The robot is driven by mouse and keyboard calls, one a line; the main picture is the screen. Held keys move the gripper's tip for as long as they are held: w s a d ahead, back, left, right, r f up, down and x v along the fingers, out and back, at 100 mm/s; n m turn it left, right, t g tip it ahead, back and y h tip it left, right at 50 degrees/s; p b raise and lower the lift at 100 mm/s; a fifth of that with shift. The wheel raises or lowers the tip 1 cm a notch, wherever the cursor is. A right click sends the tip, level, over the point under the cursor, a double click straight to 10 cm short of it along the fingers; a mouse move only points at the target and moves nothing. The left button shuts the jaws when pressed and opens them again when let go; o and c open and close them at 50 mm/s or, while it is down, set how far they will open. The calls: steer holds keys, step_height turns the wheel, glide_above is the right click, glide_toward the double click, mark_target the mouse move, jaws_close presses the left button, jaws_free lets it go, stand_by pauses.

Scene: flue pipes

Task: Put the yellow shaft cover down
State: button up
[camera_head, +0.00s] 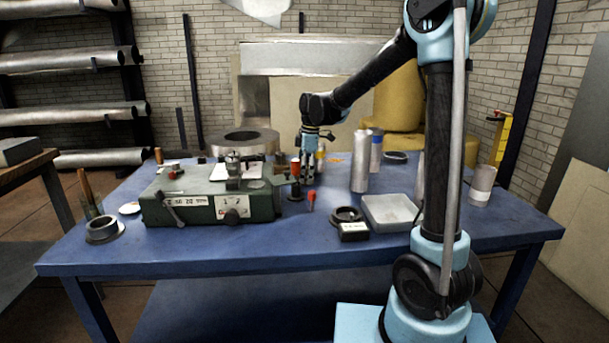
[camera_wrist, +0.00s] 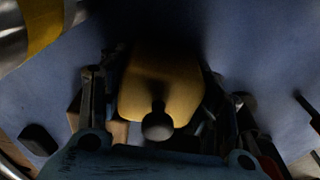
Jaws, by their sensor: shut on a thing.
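The yellow shaft cover (camera_wrist: 182,88) shows in the wrist view between the fingers of my gripper (camera_wrist: 160,100), which is shut on it. A dark round knob (camera_wrist: 157,127) shows against its near side. In the head view my gripper (camera_head: 309,175) points down, low over the blue table, just right of the green machine. The cover is mostly hidden there by the gripper. I cannot tell whether its underside touches the table.
The green machine (camera_head: 210,198) stands close to the left. A red-tipped tool (camera_head: 311,199), a black ring (camera_head: 347,214) and a grey tray (camera_head: 390,212) are in front and to the right. A tall metal cylinder (camera_head: 360,162) stands right. The table's front strip (camera_head: 260,253) is clear.

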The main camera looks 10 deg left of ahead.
steer(key=o, duration=1.1)
steer(key=r, duration=0.4)
steer(key=d+r, duration=0.1)
steer(key=r, duration=0.7)
steer(key=shift+w+d, duration=0.2)
